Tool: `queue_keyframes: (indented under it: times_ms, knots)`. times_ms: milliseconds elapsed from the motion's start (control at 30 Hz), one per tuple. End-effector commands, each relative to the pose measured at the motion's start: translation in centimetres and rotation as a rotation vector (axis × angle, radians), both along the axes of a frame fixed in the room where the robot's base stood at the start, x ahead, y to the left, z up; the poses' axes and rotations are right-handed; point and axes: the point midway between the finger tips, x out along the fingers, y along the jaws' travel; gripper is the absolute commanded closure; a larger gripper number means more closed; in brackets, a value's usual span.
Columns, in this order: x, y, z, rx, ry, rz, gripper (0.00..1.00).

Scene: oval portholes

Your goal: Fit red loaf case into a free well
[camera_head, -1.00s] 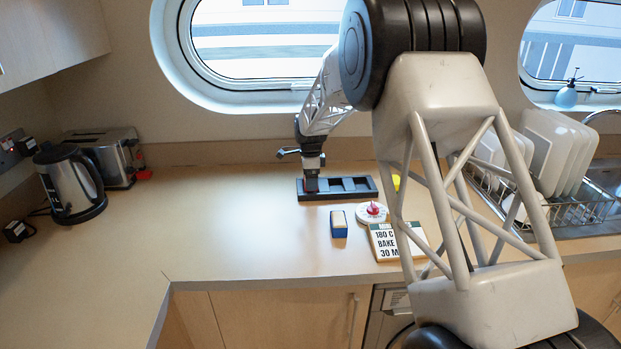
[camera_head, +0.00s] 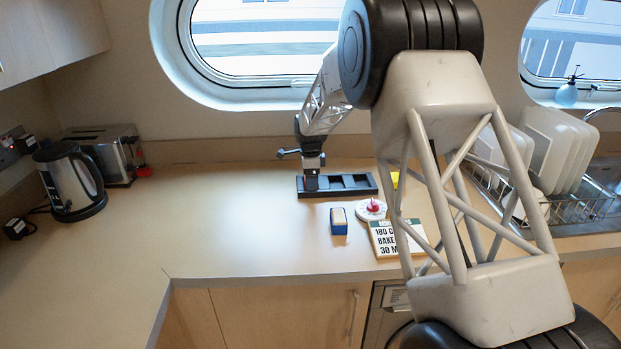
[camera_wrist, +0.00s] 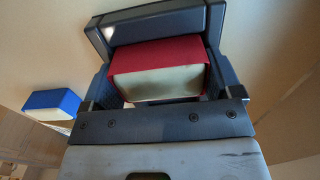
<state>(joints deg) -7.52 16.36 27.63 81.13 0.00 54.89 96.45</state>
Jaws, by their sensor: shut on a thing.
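The dark tray (camera_head: 349,190) with a row of wells lies on the counter near the back wall. My gripper (camera_head: 311,177) points down over its left end. The red loaf case (camera_wrist: 158,55), with a pale face, is held between the gripper's jaws in the wrist view. In the head view the case is nearly all hidden by the gripper and tray, at the leftmost well. I cannot tell how deep it sits there. The wells to the right look empty. A blue case (camera_head: 339,227) with a pale top stands in front of the tray and shows in the wrist view (camera_wrist: 52,101).
A yellow item (camera_head: 395,178) is partly behind my arm. Kettle (camera_head: 70,182) and toaster (camera_head: 103,152) stand far left. The counter left of the tray is clear.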

Motion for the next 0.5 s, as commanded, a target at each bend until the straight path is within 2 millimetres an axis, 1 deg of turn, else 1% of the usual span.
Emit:
queue_keyframes:
  times_ms: [500]
  knots:
    - [0.02, 0.00, 1.02, 0.000, -0.001, 0.000, 0.41]
